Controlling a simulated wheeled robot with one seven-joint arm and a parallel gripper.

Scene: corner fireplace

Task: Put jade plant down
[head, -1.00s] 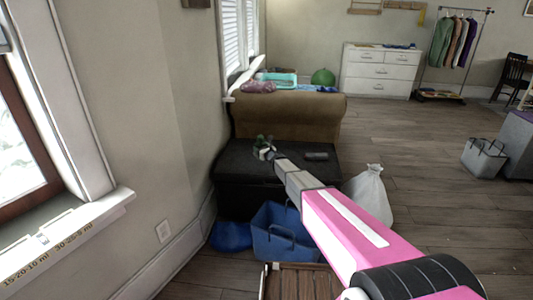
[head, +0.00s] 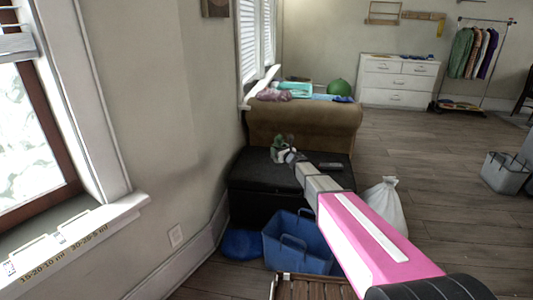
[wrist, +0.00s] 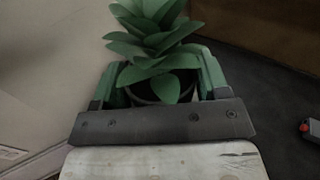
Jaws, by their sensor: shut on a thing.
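The jade plant (wrist: 155,45) has thick green leaves and sits in a dark round pot in the wrist view. My gripper (wrist: 160,85) is shut on it, with a green finger on each side of the pot. In the head view the jade plant (head: 283,143) is small, at the end of my outstretched arm, over the left part of the black ottoman (head: 262,178). I cannot tell whether the pot touches the ottoman top. Most of the pot is hidden by the gripper.
A dark small object (head: 331,166) lies on the ottoman's right side. A brown couch (head: 305,120) stands behind it. A blue bin (head: 297,240), a blue bag (head: 240,244) and a white sack (head: 384,205) are on the floor in front. The wall is close on the left.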

